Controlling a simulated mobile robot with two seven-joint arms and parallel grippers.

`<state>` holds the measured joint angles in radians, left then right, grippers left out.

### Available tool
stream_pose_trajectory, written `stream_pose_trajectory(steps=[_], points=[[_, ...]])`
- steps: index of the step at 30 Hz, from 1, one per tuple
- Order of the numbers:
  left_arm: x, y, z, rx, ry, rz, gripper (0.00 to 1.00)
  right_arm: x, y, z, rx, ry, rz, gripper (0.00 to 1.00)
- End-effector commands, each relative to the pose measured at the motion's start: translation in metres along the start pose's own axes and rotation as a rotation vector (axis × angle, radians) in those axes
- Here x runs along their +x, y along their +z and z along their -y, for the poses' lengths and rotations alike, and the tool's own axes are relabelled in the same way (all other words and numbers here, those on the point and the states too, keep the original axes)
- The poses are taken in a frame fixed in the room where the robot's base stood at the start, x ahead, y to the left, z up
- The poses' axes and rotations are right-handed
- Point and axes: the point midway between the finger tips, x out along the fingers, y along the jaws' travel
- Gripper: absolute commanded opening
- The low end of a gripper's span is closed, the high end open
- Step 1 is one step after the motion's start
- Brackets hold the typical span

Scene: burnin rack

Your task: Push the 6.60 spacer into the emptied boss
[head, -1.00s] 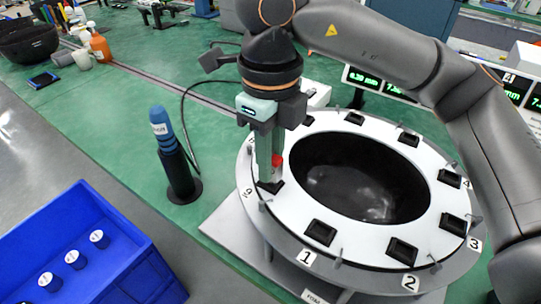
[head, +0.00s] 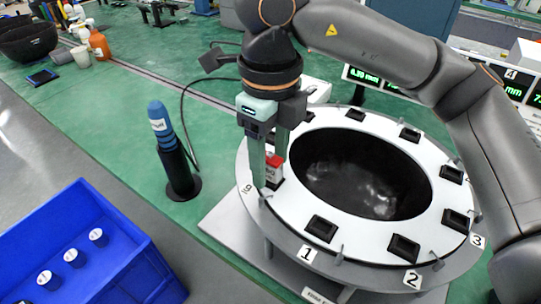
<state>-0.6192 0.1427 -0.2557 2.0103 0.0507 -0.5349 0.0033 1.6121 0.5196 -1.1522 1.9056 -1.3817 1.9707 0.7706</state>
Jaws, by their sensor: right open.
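A small red spacer with a white label (head: 274,170) stands in the boss at the left side of the white ring (head: 336,236), by a tag that looks like a 9 or a 6. Its lower end is partly hidden, so I cannot tell how deep it sits. My right gripper (head: 270,168) is open, pointing down, with its green fingers on either side of the spacer. The near finger reaches down beside the boss. The spacer's value is too small to read. My left gripper is not in view.
Other black square bosses, such as one by tag 1 (head: 320,228), sit around the ring. A blue bin (head: 125,262) with several white-topped parts is at lower left. A blue tool stands in a black holder (head: 180,175) left of the ring. Lit displays (head: 362,78) stand behind.

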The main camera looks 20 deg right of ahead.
Motion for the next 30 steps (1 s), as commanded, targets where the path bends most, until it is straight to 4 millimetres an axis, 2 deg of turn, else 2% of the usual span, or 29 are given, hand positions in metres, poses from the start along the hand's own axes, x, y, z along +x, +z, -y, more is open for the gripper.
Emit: stream_pose_trajectory(steps=[2, 4, 12, 18, 24, 30], points=[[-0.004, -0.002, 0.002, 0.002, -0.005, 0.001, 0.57, -0.001, 0.000, 0.000, 0.000, 0.000, 0.000, 0.57], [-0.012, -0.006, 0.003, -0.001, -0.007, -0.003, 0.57, -0.016, 0.001, 0.000, 0.001, 0.000, 0.003, 0.57], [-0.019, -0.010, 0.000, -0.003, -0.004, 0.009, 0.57, -0.080, 0.001, 0.000, 0.003, -0.003, 0.004, 0.57], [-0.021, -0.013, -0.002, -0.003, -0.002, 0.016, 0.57, -0.113, 0.000, 0.000, 0.002, -0.002, 0.002, 0.57], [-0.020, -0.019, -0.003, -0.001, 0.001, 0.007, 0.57, -0.125, 0.000, 0.000, 0.000, 0.000, 0.001, 0.57], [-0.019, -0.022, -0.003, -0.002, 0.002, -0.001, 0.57, -0.125, 0.000, 0.000, 0.000, 0.001, 0.000, 0.57]])
